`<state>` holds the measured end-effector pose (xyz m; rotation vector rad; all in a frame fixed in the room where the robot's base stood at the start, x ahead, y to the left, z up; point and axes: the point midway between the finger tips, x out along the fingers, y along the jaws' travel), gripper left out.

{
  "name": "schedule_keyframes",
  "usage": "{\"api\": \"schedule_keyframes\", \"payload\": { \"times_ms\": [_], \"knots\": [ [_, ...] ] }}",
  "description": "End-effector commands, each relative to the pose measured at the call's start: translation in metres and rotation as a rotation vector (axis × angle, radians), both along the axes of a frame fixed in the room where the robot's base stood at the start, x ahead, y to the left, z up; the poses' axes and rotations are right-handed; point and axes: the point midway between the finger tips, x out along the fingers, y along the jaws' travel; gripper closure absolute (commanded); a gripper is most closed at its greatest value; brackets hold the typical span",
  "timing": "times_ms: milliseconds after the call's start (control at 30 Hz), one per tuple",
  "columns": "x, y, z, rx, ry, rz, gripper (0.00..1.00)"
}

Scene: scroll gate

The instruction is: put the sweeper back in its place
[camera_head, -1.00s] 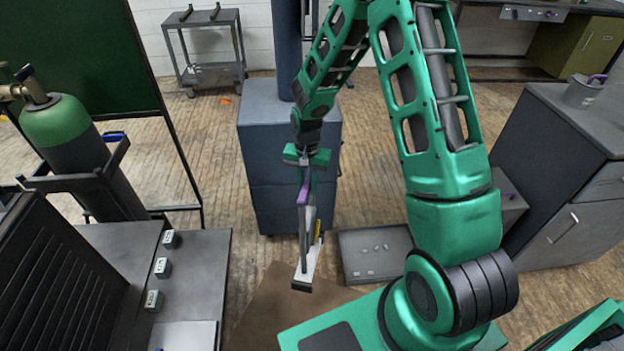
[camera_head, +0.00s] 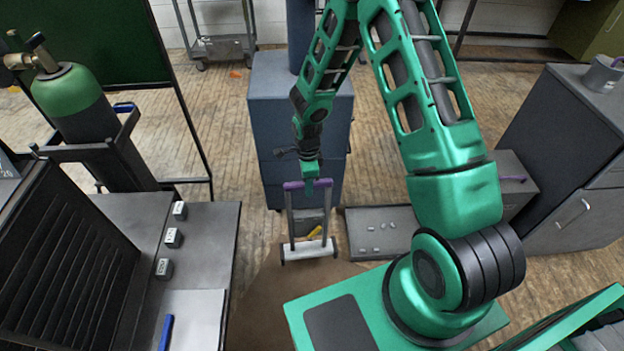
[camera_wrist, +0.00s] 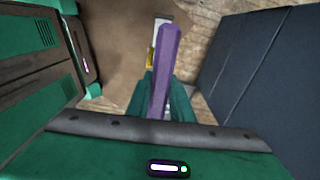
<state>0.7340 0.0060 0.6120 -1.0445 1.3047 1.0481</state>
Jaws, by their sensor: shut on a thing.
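The sweeper hangs from my gripper in the head view; it has a purple crossbar handle, two grey side bars and a pale wide base (camera_head: 309,250) with a yellow mark. My gripper (camera_head: 309,181) is shut on the middle of the purple handle. The sweeper hangs roughly upright, with its broad side toward the head camera. In the wrist view the purple handle (camera_wrist: 165,60) runs between my green fingers (camera_wrist: 163,95), and part of the pale base shows beyond it. Whether the base touches anything below is unclear.
A blue-grey cabinet (camera_head: 272,100) stands behind the sweeper. A shallow dark tray (camera_head: 350,238) with several small pieces lies to its right. A bench (camera_head: 215,240) with small labelled blocks is at left, with a green gas cylinder (camera_head: 70,95) behind. Brown floor covering (camera_head: 265,290) lies below.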

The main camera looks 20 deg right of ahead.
Motion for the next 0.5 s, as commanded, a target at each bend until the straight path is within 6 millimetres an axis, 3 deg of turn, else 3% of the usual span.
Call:
{"api": "schedule_keyframes", "payload": {
  "times_ms": [500],
  "knots": [
    [-0.002, 0.003, -0.02, 0.0, 0.001, -0.095, 1.0]
  ]
}}
